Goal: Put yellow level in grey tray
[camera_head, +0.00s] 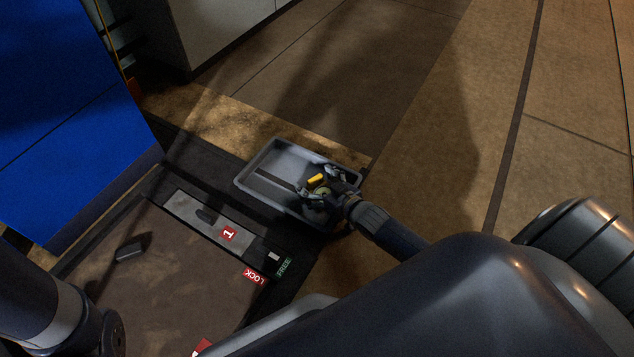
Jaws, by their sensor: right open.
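The grey tray (262,167) is a shallow rectangular box near the middle of the view. The yellow level (317,179) is a small yellow piece over the right part of the tray, close to my right gripper's fingers. I cannot tell whether it rests on the tray floor. My right gripper (318,186) is over the right part of the tray with its fingers open, and its arm comes in from the lower right. The gripper and wrist hide the tray's right corner. My left arm shows at the lower left, but its gripper is out of view.
A dark platform left of the tray bears a metal strip (180,204) with a red "1" label (229,233), and LOCK (254,277) and FREE (284,267) labels. A small dark block (131,249) lies on it. A blue panel (70,110) stands at left. The floor at right is clear.

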